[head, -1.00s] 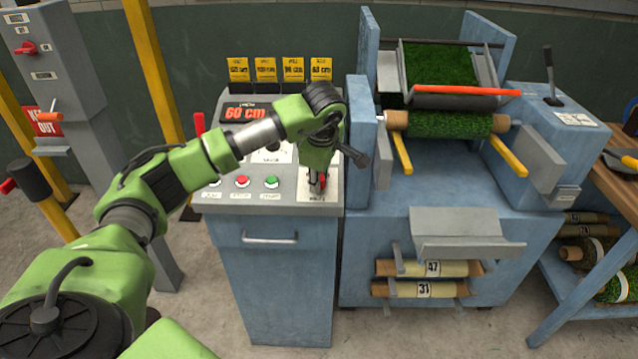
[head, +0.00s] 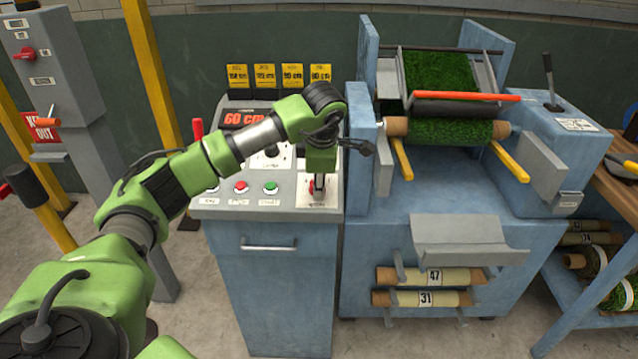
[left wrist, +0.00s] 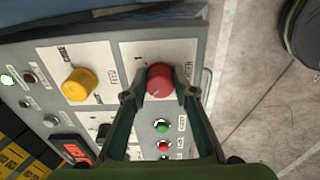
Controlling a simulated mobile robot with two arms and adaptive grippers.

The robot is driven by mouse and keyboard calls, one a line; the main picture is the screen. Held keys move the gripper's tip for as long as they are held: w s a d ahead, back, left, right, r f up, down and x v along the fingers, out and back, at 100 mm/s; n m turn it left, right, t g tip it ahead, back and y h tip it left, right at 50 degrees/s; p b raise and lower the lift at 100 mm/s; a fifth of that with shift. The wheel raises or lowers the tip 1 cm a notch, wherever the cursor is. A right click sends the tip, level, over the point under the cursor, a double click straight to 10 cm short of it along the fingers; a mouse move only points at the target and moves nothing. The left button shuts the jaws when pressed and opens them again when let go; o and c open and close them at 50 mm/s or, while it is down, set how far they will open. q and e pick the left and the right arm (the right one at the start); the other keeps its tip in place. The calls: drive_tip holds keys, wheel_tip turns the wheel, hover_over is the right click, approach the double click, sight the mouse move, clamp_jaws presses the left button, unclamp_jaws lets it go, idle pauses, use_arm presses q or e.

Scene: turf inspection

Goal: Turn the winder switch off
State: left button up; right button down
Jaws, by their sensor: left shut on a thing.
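The winder switch is a red round knob on a pale plate at the console's front right corner. In the left wrist view the knob (left wrist: 161,80) sits between my fingertips, with a white pointer line on it and a "1" mark on the plate nearby. My left gripper (left wrist: 160,92) is shut on the knob's sides. In the head view the left gripper (head: 318,186) points down at the plate and hides most of the knob; only a bit of red (head: 312,187) shows. My right gripper is in neither view.
The console (head: 268,205) also carries a red button (head: 240,187), a green button (head: 271,187) and a yellow knob (left wrist: 80,84). The blue winding machine (head: 450,180) with a turf roll (head: 452,131) stands just right of my gripper. A grey cabinet (head: 50,65) stands at the left.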

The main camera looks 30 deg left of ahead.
use_arm(q)
drive_tip(key=o, duration=1.1)
drive_tip(key=shift+r, duration=0.1)
drive_tip(key=v, duration=1.1)
drive_tip(key=shift+s+r, duration=0.15)
drive_tip(key=shift+r, duration=0.25)
